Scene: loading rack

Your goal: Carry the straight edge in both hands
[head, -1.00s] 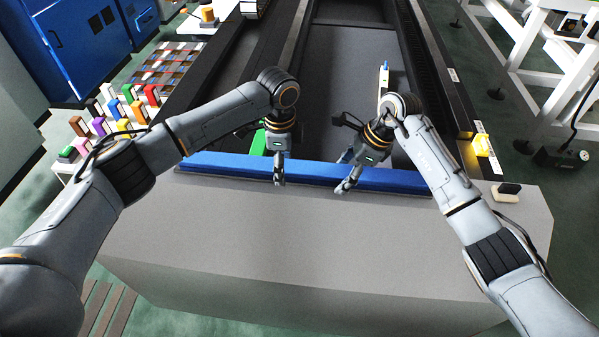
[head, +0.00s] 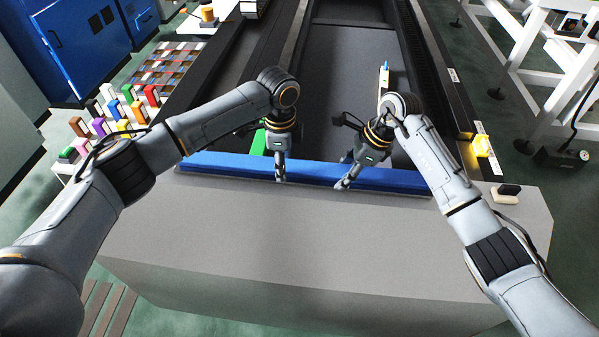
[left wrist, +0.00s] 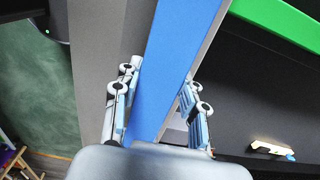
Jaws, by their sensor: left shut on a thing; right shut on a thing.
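The straight edge is a long blue bar (head: 228,164) lying left to right along the far edge of the grey block, in the head view. My left gripper (head: 280,173) is shut on it near the middle. In the left wrist view the blue bar (left wrist: 180,55) runs between the two fingers of my left gripper (left wrist: 158,105). My right gripper (head: 346,181) is shut on the bar, right of the left one. Its finger contact is small and partly hidden. I cannot tell whether the bar is clear of the surface.
The grey block (head: 300,235) has a bare top in front of the bar. A dark rack bed (head: 345,65) extends behind it. A green piece (head: 258,142) lies behind the bar by my left gripper.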

